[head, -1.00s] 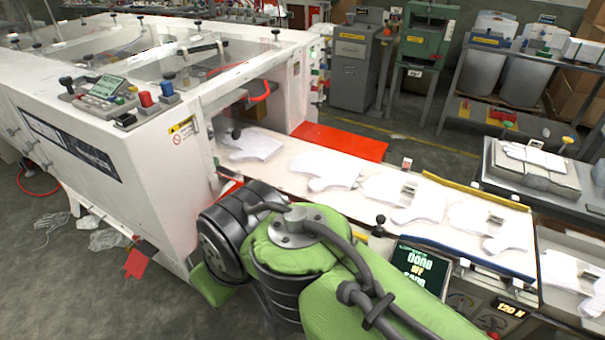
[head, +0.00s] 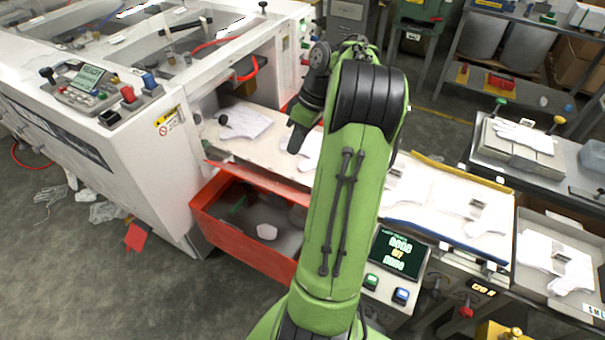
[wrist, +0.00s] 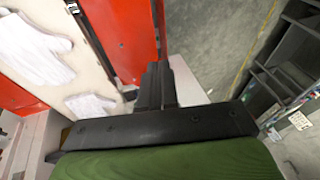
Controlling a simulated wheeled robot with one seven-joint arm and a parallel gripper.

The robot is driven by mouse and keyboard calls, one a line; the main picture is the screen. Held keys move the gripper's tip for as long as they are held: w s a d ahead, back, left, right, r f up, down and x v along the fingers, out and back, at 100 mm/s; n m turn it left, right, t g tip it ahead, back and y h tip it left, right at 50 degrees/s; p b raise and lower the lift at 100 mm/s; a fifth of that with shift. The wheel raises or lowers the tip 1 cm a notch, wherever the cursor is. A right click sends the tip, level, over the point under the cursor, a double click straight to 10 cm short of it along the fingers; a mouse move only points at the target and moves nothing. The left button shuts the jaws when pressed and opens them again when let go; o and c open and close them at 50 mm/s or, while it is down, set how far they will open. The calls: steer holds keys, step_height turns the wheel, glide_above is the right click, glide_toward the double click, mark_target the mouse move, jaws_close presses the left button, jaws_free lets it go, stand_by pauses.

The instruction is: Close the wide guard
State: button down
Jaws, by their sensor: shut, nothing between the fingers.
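A broad red panel (wrist: 122,38) lies along the far edge of the glove conveyor (wrist: 58,85) in the wrist view, with a dark rail between them. In the head view my arm hides most of it. I cannot tell its exact angle. A red strip (head: 255,183) runs along the conveyor's near edge, above a red bin. I cannot tell for certain which red part is the wide guard. My gripper (wrist: 157,68) is shut and empty, its fingertips close to the broad panel's edge. I cannot tell whether they touch.
The white machine (head: 150,160) stands at left with its opening over the conveyor. A red bin (head: 215,222) stands in front of the conveyor. White gloves (head: 248,122) lie on the belt. A grey shelf (head: 450,90) stands behind, with open floor before it.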

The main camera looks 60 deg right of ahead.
steer(key=s+d+f, duration=0.3)
steer(key=s+d, duration=0.3)
steer(key=b, duration=0.3)
glide_toward(297, 201)
steer(key=d+f, duration=0.2)
steer(key=a, duration=0.1)
steer(key=a+f, duration=0.1)
steer(key=a+b, duration=0.1)
steer(key=shift+w+f+t+y, duration=0.25)
steer(key=shift+f+t+y, duration=0.05)
steer(key=shift+f+t, duration=0.1)
steer(key=shift+f, duration=0.1)
steer(key=shift+a+f, duration=0.1)
